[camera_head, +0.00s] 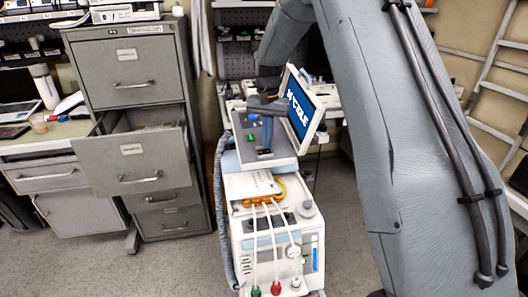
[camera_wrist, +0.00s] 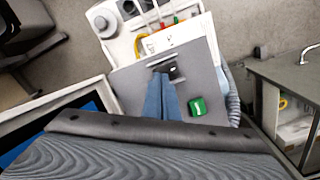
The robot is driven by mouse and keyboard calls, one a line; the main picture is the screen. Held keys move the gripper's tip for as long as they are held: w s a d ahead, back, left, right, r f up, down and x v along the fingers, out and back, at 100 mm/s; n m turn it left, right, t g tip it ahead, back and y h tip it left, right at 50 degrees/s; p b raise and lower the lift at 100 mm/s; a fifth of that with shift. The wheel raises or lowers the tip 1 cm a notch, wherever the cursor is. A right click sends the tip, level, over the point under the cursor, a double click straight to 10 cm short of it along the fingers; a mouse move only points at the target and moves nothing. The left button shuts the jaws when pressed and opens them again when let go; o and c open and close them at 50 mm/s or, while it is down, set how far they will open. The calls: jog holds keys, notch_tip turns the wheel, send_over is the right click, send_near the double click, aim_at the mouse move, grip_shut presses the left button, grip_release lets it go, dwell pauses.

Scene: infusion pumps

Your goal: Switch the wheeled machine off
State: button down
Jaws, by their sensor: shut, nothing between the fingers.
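The wheeled machine (camera_head: 270,240) is a white cart with a grey top panel (camera_head: 283,150) and a tilted monitor (camera_head: 302,108), whose screen is lit blue with white lettering. A green rocker switch (camera_wrist: 197,107) sits on the grey panel; it also shows in the head view as a small green patch (camera_head: 251,138). My gripper (camera_wrist: 163,78) is shut and empty, pointing down over the panel. In the wrist view its blue fingers lie beside the switch, their tips near a dark bracket (camera_wrist: 174,70). I cannot tell whether the tips touch the panel. In the head view my gripper (camera_head: 265,150) is partly hidden by my wrist.
A grey filing cabinet (camera_head: 125,70) with an open drawer (camera_head: 135,160) stands left of the machine. White cables with coloured plugs (camera_head: 265,290) hang down its front. A desk (camera_head: 40,150) is at far left. A ladder rack (camera_head: 495,90) stands at right. The floor before the cabinet is clear.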

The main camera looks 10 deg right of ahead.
aim_at(268, 151)
jog(key=shift+f, duration=0.75)
dwell(0.4)
jog(key=shift+r, duration=0.15)
notch_tip(268, 151, up, 7)
jog(key=p, duration=0.3)
dwell(0.6)
jog(key=shift+s, duration=0.1)
jog(key=s+f+n+b, duration=0.1)
jog(key=s+f+n, duration=0.1)
jog(key=s, duration=1.4)
jog(key=s+f+n+t, duration=0.1)
jog(key=s+f+n, duration=0.2)
jog(key=s, duration=1.4)
jog(key=shift+n+b, duration=0.4)
jog(key=shift+n, duration=0.1)
